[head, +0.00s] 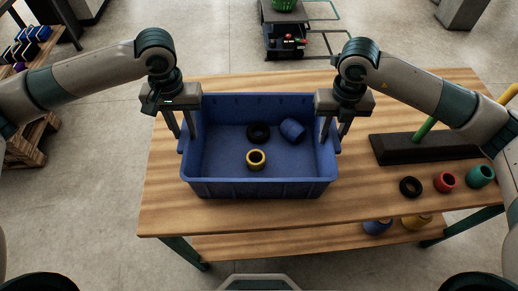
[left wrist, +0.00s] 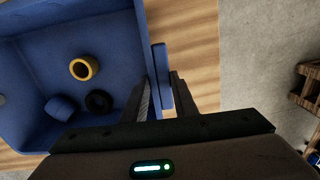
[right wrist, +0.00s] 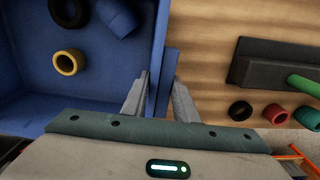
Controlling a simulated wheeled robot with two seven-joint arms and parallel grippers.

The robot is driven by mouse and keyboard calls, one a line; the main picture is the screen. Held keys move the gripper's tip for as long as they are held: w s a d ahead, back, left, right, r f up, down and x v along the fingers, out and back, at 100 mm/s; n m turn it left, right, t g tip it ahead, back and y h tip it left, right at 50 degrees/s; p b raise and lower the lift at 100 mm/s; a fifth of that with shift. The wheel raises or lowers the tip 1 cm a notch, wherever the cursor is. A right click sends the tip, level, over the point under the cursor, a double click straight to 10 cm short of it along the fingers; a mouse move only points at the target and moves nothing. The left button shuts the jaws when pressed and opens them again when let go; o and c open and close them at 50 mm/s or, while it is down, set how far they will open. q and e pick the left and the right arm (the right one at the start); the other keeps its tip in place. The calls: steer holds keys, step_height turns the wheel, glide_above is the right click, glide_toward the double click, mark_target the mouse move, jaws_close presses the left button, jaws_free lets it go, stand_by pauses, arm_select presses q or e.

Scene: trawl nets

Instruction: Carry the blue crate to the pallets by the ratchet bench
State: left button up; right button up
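The blue crate (head: 260,187) stands upright on the wooden table (head: 165,205). A black ring (head: 259,132), a blue ring piece (head: 292,130) and a yellow ring (head: 256,159) lie inside it. My left gripper (head: 180,134) is at the crate's left side, fingers pointing down, one on each side of the edge tab (left wrist: 161,75). My right gripper (head: 334,134) is likewise at the right side, its fingers astride the edge tab (right wrist: 166,90). Both look open, with narrow gaps beside the tabs.
A black base (head: 400,149) with a green peg stands right of the crate, near black (head: 411,187), red (head: 445,182) and green (head: 480,176) rings. A wooden pallet stack (head: 30,145) and a rack (head: 35,45) stand left. A small cart (head: 285,40) stands beyond the table.

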arm_select(q)
jaws_close()
arm_select(e)
jaws_close()
arm_select(q)
steer(key=shift+w+r, duration=0.1)
steer(key=shift+r, duration=0.1)
arm_select(e)
steer(key=shift+w+r, duration=0.1)
steer(key=shift+r, duration=0.1)
